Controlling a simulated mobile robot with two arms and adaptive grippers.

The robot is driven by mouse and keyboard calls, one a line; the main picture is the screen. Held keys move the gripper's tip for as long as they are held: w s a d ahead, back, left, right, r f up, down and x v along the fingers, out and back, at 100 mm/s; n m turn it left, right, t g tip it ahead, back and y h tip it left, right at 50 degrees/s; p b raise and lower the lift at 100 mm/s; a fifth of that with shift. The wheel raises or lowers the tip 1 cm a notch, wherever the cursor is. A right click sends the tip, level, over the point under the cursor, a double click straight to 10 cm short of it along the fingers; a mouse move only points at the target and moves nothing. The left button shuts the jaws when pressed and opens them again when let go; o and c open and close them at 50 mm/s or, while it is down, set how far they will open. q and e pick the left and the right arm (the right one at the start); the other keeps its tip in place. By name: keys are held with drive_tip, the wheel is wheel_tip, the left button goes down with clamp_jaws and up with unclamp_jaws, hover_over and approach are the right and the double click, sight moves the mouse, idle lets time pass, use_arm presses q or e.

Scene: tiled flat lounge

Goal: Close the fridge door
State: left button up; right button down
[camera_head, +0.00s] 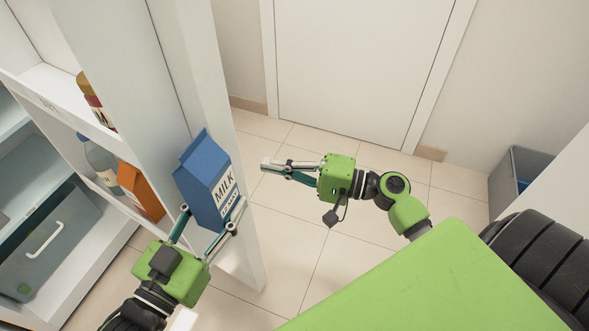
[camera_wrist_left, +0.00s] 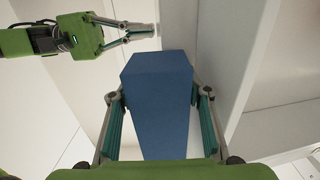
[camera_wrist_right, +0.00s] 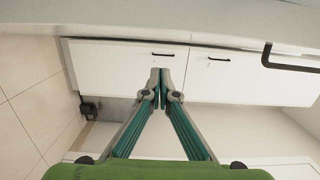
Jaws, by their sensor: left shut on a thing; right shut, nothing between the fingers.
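The white fridge door (camera_head: 180,70) stands open at the left of the head view, its shelves holding bottles and an orange carton. My left gripper (camera_head: 208,222) is shut on a blue milk carton (camera_head: 205,175), held tilted in front of the door. The carton (camera_wrist_left: 158,105) fills the middle of the left wrist view between the fingers, with white panels close on its right. I cannot tell whether it touches the door. My right gripper (camera_head: 268,167) is shut and empty, above the floor to the right of the door; its fingertips (camera_wrist_right: 160,78) meet in the right wrist view.
A grey drawer (camera_head: 50,235) with a white handle shows inside the fridge. Open tiled floor (camera_head: 300,240) lies right of the door. A white room door (camera_head: 360,60) is behind, and a grey bin (camera_head: 515,175) stands at the right. White cabinets (camera_wrist_right: 250,75) show in the right wrist view.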

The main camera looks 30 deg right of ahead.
drive_tip(key=shift+s+a, duration=0.2)
drive_tip(key=shift+a, duration=1)
drive_tip(key=shift+s+a, duration=0.15)
drive_tip(key=shift+a, duration=1)
